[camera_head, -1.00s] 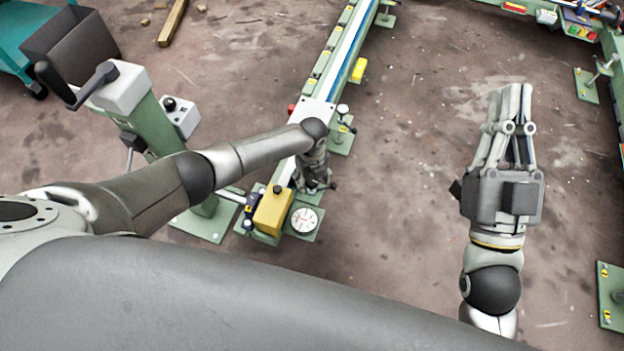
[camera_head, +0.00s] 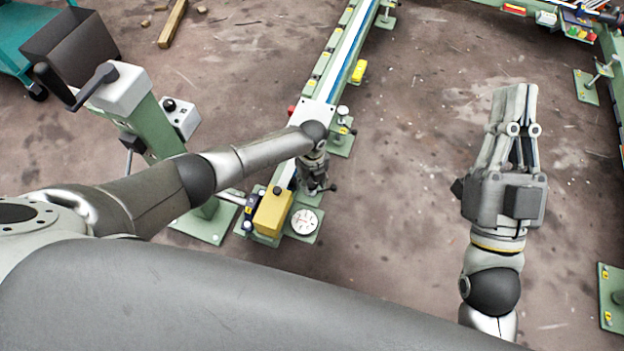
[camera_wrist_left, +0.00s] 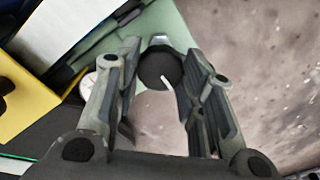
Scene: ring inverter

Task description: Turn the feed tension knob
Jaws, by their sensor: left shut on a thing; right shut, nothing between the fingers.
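The feed tension knob (camera_wrist_left: 160,72) is a round black knob with a white mark line, on a green plate in the left wrist view. My left gripper (camera_wrist_left: 158,62) is shut on it, one finger on each side. In the head view my left gripper (camera_head: 315,178) points down at the near end of the green machine rail, and the knob is hidden there by the gripper and wrist. My right gripper (camera_head: 516,92) is shut and empty, held over bare floor at the right, well apart from the machine.
A yellow box (camera_head: 272,213) and a round white dial gauge (camera_head: 304,222) stand close to my left gripper. A green pedestal with a grey crank head (camera_head: 122,88) is at the left. Another green frame (camera_head: 611,290) is at the right edge. The floor between is clear.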

